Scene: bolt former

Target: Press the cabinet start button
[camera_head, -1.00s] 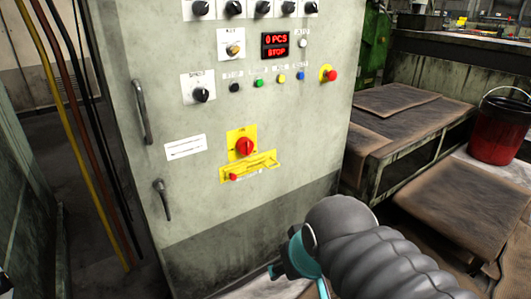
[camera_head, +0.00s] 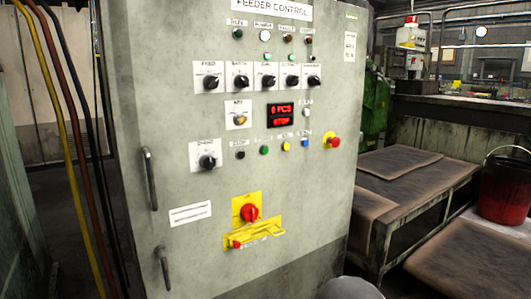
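The grey cabinet (camera_head: 300,205) labelled "FEEDER CONTROL" stands in front of me. A row of small buttons crosses its front: a black button (camera_head: 240,155) under a label that seems to read STOP, a green button (camera_head: 264,150), a yellow button (camera_head: 286,147) and a blue button (camera_head: 304,143). The label over the green button is too small to read. A red display (camera_head: 280,115) above the row reads "0 PCS" and "STOP". My gripper is out of view; only a grey part of my arm shows at the bottom edge.
A red mushroom button (camera_head: 333,141) sits right of the row. A red rotary switch (camera_head: 249,213) and door handles (camera_head: 150,178) stick out lower down. Several black knobs sit above. Right of the cabinet are a mat-covered bench (camera_head: 420,165) and a red bucket (camera_head: 505,187).

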